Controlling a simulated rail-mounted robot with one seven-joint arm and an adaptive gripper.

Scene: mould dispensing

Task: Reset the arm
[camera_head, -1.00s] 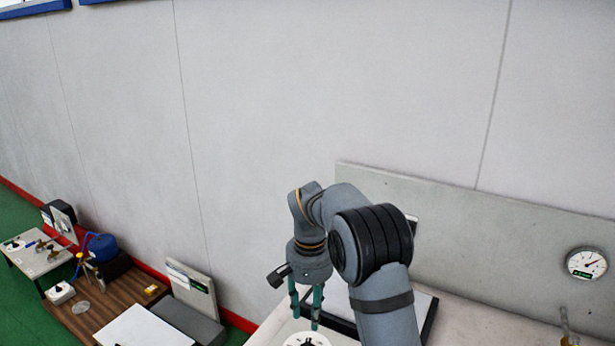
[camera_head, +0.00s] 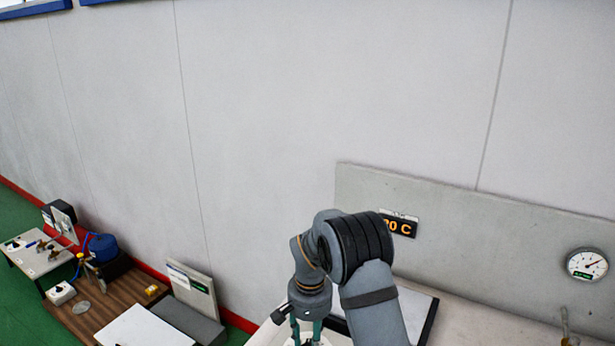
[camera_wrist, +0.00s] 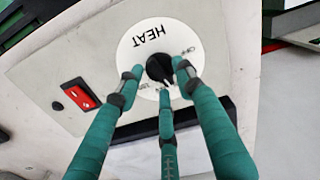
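My gripper (camera_wrist: 158,80) has three teal fingers, spread apart around a black knob (camera_wrist: 159,67). In the wrist view gaps show between the fingertips and the knob; I cannot tell whether any finger touches it. The knob sits on a round white dial (camera_wrist: 152,36) marked HEAT, on a pale panel (camera_wrist: 60,50). In the head view my gripper (camera_head: 306,336) hangs at the bottom edge, with its fingertips cut off. My arm is bent above it.
A red rocker switch (camera_wrist: 80,97) is beside the dial. A display (camera_head: 399,224) partly reading "0 C" and a round gauge (camera_head: 587,264) are on the grey backboard (camera_head: 480,225). A wooden table (camera_head: 95,315) with equipment stands at lower left. The wall above is clear.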

